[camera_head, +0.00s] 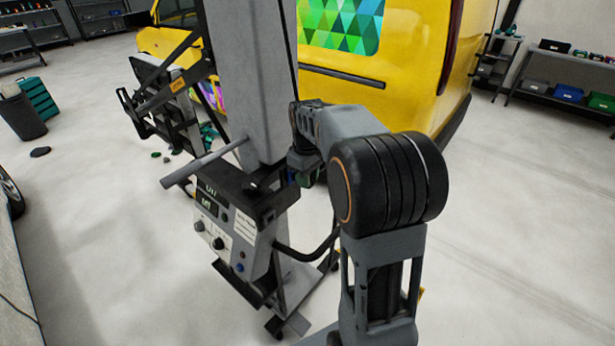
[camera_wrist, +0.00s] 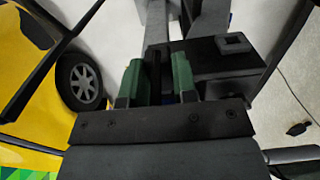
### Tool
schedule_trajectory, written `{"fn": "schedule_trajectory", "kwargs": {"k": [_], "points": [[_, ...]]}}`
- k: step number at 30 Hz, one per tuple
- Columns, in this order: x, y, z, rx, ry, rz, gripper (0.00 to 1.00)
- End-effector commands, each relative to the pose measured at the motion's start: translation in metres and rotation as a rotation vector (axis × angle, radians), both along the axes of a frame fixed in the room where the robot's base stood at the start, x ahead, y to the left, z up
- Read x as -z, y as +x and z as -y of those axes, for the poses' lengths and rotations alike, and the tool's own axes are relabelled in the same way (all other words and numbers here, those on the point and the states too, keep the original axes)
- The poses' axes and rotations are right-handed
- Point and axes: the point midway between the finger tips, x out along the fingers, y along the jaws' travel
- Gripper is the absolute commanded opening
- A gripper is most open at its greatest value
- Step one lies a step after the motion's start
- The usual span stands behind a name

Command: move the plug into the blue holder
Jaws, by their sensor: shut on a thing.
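My gripper (camera_wrist: 158,72) shows in the wrist view with two green finger pads. It is shut on a narrow dark piece, the plug (camera_wrist: 156,84), mostly hidden between the pads. In the head view my gripper (camera_head: 306,168) is beside the grey column of the wheeled machine, largely hidden by my own arm. A small patch of blue (camera_head: 291,178) shows by the machine there; I cannot tell whether it is the blue holder.
The wheeled machine (camera_head: 228,232) with knobs and a projecting grey handle (camera_head: 205,163) stands close to my arm. A yellow van (camera_head: 400,100) is behind it. Shelves with bins (camera_head: 566,93) stand far right. The floor to the right is clear.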

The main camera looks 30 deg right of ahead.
Motion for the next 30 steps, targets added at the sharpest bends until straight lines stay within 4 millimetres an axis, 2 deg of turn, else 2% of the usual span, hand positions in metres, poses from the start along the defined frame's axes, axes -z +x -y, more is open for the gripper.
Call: {"fn": "schedule_trajectory", "kwargs": {"k": [30], "points": [[-0.0005, 0.008, -0.0035, 0.0, 0.0, -0.001, 0.0]]}}
